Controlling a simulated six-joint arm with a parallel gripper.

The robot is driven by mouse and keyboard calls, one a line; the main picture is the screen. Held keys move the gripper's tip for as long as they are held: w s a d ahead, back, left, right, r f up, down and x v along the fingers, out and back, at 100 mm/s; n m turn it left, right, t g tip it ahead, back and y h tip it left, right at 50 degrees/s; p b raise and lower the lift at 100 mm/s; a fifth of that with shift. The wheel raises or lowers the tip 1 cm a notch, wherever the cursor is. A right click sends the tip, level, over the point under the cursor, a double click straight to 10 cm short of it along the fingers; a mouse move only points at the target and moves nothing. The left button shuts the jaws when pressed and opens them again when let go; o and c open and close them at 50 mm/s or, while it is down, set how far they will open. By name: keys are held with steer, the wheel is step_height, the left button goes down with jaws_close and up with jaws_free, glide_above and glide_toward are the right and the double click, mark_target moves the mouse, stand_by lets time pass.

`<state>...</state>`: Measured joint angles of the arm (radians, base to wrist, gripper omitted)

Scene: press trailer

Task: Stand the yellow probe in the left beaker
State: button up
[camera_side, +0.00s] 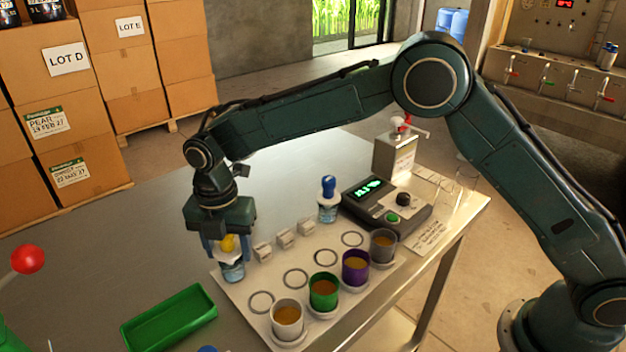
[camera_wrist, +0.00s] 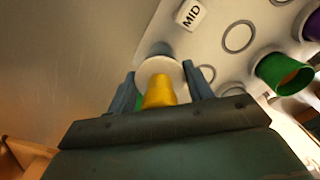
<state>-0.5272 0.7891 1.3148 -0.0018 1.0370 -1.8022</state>
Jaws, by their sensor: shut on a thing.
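The yellow probe (camera_side: 228,243) is between the fingers of my gripper (camera_side: 222,250), which is shut on it. In the wrist view the yellow probe (camera_wrist: 160,92) is between the two fingers (camera_wrist: 161,86), with a pale round disc just past it. The left beaker (camera_side: 233,272), clear with a bluish tint, stands at the left end of the white board, directly under my gripper. The probe's lower part is hidden, so I cannot tell how deep it sits in the beaker.
Another clear beaker (camera_side: 328,214) holds a blue-topped probe at the far end. White (camera_side: 288,315), green (camera_side: 323,293), purple and grey cups stand along the board's front side, beside empty rings. A meter (camera_side: 385,205) stands behind them. A green tray (camera_side: 170,318) lies at front left.

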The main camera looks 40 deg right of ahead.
steer(key=shift+f, duration=0.5)
steer(key=o, duration=0.8)
steer(key=shift+r, duration=0.2)
steer(key=shift+r, duration=5.35)
steer(key=shift+r, duration=4.5)
